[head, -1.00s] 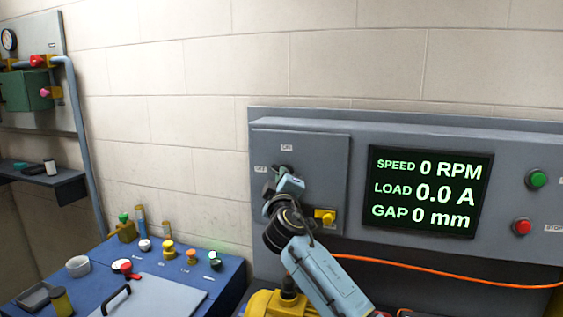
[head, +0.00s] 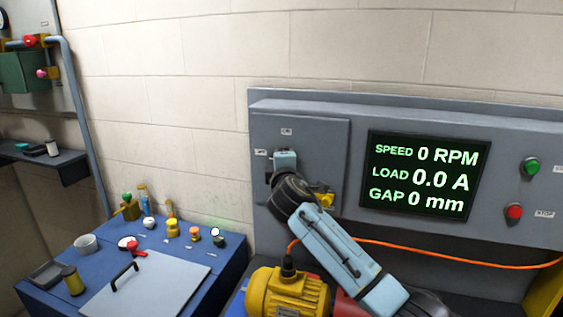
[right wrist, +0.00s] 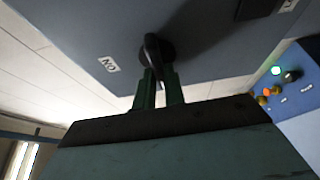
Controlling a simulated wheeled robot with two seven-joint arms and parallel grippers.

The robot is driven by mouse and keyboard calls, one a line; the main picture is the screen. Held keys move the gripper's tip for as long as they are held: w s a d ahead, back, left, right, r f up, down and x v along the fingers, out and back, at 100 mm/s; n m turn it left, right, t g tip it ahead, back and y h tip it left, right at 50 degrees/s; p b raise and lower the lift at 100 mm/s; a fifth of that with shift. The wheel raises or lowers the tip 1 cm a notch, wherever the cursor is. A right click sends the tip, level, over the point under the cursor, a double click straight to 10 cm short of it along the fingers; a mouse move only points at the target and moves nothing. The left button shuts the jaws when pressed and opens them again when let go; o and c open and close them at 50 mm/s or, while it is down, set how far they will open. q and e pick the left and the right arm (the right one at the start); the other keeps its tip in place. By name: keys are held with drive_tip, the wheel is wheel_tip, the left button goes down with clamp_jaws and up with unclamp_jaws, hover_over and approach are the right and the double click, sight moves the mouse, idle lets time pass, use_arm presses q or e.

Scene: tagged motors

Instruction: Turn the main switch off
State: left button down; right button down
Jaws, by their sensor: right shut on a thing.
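The main switch is a black rotary handle (right wrist: 153,52) on the grey panel (head: 330,150). An ON label (right wrist: 109,64) lies to its left in the right wrist view. In the head view an ON label (head: 286,131) is above the switch and an OFF label (head: 261,152) to its left. My right gripper (right wrist: 160,80) is shut on the handle, with its green fingers on either side. In the head view my right gripper (head: 284,162) hides most of the switch, so its exact angle is unclear. My left gripper is not in view.
The display (head: 423,174) reads 0 RPM, 0.0 A and 0 mm. Green (head: 530,167) and red (head: 514,212) buttons are at its right. A yellow motor (head: 285,296) stands below my right arm. A blue bench (head: 225,262) with small parts is at left.

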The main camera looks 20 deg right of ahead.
idle(0.3)
drive_tip(key=c, duration=1.5)
unclamp_jaws()
drive_tip(key=b+v, duration=0.2)
drive_tip(key=v, duration=1.1)
drive_tip(key=shift+s+b, duration=0.2)
drive_tip(key=shift+b, duration=0.1)
